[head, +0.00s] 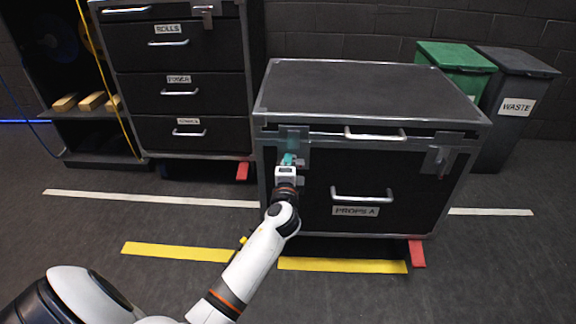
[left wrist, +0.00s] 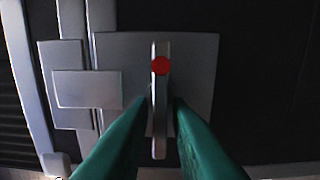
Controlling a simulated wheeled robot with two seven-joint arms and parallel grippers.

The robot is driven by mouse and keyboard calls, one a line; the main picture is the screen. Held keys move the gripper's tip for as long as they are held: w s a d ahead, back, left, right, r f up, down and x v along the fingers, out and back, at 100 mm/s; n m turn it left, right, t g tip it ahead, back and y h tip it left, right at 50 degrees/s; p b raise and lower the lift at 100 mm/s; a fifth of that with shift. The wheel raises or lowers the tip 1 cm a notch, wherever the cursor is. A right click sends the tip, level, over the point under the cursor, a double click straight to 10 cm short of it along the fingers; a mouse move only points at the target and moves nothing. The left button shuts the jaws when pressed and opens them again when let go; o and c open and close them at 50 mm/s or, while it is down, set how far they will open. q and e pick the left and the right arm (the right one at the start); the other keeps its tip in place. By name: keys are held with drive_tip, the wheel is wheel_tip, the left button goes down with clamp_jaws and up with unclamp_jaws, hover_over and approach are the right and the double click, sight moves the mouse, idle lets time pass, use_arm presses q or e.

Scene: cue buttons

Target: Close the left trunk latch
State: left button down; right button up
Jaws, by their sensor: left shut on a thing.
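The black trunk (head: 345,85) has metal edges and a label reading PROPS A. Its left latch (head: 296,135) is a metal plate on the front, partly hidden by my gripper. In the left wrist view, the latch lever (left wrist: 160,65) is a narrow upright metal bar with a red dot, in front of a grey plate (left wrist: 200,60). My left gripper (head: 289,159) is at this latch. Its teal fingers (left wrist: 160,110) are on both sides of the lever's lower part and shut on it. My right gripper is not in view.
The trunk's right latch (head: 438,160) is at the front right. Metal handles (head: 362,196) stick out from the front. A drawer cabinet (head: 180,60) stands at the left, with green (head: 455,56) and grey WASTE (head: 515,75) bins behind at the right.

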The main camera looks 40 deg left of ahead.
use_arm(q)
drive_tip(key=shift+f, duration=0.1)
drive_tip(key=c, duration=1.6)
unclamp_jaws()
drive_tip(key=shift+o, duration=0.2)
drive_tip(key=shift+s, duration=0.1)
drive_tip(key=p+v, duration=0.2)
drive_tip(key=v, duration=1)
